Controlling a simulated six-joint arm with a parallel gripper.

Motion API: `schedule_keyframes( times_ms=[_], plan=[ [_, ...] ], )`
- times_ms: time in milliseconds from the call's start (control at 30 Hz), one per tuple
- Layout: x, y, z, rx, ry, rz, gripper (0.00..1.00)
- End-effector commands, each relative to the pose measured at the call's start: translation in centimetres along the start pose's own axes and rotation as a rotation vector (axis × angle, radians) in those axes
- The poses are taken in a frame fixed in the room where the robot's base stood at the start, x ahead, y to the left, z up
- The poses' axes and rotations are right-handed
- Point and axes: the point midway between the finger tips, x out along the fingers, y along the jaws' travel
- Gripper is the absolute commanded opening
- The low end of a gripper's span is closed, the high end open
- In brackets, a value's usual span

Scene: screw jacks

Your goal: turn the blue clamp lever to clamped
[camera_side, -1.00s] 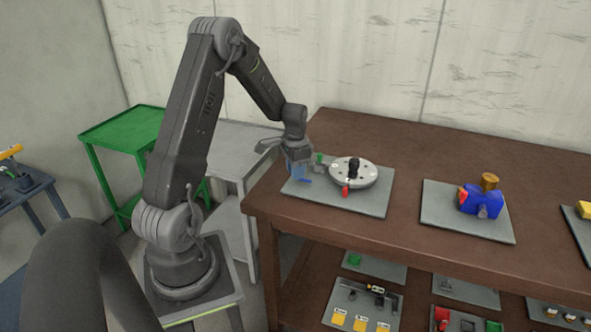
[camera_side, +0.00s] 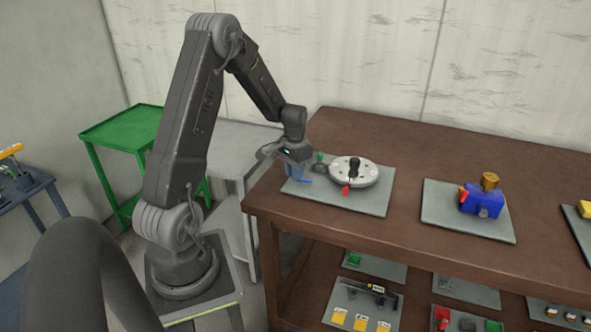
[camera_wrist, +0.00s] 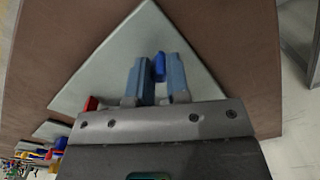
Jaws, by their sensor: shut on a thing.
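The blue clamp lever (camera_side: 304,181) shows in the side view as a small blue piece low at the left end of a grey plate (camera_side: 360,203). In the wrist view the blue lever (camera_wrist: 159,67) stands between the two blue-grey fingers of my gripper (camera_wrist: 158,75). My gripper (camera_side: 294,172) is shut on the lever, with the fingers pointing down at the plate. The lever's base and any position marks are hidden by the gripper.
On the same plate, right of my gripper, are a small green-topped part (camera_side: 319,158) and a round grey disc (camera_side: 367,173) with a black knob and a red handle (camera_side: 346,190). A blue vise-like block (camera_side: 482,199) stands on another plate farther right.

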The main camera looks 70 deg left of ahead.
Motion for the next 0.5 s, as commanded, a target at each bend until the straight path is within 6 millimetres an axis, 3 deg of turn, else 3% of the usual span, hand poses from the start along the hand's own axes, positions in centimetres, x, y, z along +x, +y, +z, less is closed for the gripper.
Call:
schedule_keyframes(
  times_ms=[500],
  plan=[
    [-0.1, 2.1, 1.2, -0.475, 0.002, 0.0, 0.0]
  ],
)
